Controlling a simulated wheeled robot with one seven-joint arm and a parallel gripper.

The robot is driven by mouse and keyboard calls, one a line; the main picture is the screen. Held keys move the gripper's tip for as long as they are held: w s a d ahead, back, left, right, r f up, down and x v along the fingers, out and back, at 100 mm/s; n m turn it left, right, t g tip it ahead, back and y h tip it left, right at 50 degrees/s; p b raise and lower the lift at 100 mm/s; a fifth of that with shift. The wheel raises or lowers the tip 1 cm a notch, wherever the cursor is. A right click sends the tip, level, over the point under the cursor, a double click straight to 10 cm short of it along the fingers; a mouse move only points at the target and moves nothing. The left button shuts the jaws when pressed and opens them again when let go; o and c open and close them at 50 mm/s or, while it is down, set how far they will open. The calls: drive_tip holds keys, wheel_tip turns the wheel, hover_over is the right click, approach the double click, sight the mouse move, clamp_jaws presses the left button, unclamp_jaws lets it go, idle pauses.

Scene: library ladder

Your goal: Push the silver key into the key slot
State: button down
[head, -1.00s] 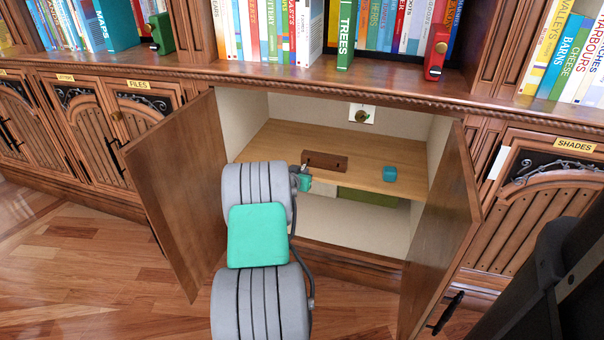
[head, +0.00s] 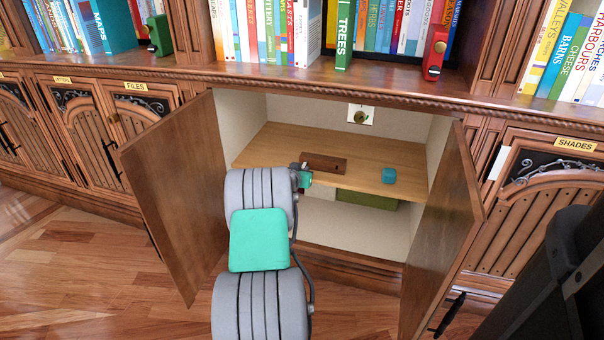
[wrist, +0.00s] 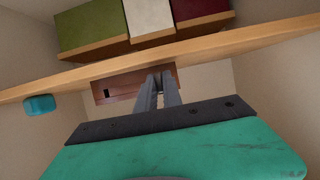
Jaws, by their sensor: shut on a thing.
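My gripper (wrist: 158,90) reaches to the shelf inside the open cabinet, its two grey fingers close together at one end of a brown wooden block (head: 325,163). The fingers are shut, with the silver key apparently between them; I cannot make out its shape. In the wrist view the block (wrist: 118,85) shows a narrow dark slot, and the fingers cover its other end. A white plate with a round brass keyhole fitting (head: 361,117) is on the cabinet's back wall, above and behind the block. My gripper is apart from that plate.
A teal cube (head: 389,176) sits right of the block on the wooden shelf (head: 360,150). Open doors stand left (head: 175,195) and right (head: 445,230) of my arm. Boxes, one green (head: 367,198), stand under the shelf. The shelf between block and back wall is clear.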

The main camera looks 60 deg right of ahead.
drive_tip(key=shift+d+b, duration=0.3)
drive_tip(key=shift+d, duration=0.25)
drive_tip(key=c, duration=1.4)
unclamp_jaws()
drive_tip(key=p+v, duration=0.3)
drive_tip(key=v, duration=0.4)
drive_tip(key=shift+a, duration=0.35)
drive_tip(key=shift+r, duration=0.1)
